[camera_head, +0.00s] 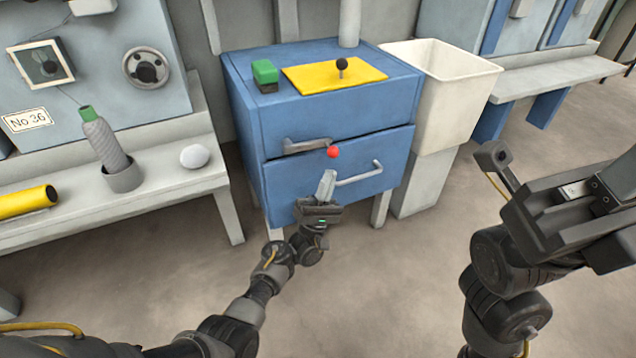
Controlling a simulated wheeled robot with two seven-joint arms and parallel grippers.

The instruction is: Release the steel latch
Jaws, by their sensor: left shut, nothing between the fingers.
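The steel latch (307,146) is a grey lever lying roughly level on the front of a blue cabinet (288,118), just above the drawer front. A small red ball (333,152) shows at its right end; I cannot tell if it is fixed to the latch. My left gripper (327,178) is shut and empty, pointing up toward the red ball from just below. I cannot tell whether its tips touch the drawer front. My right gripper (545,190) is large and close at the right edge, away from the latch; its jaw state is unclear.
A drawer handle (360,175) sticks out just right of my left gripper. On the cabinet top are a green block (265,73) and a black-knobbed lever on a yellow plate (310,76). A white bin (450,100) stands right, a bench (160,195) left. Floor in front is clear.

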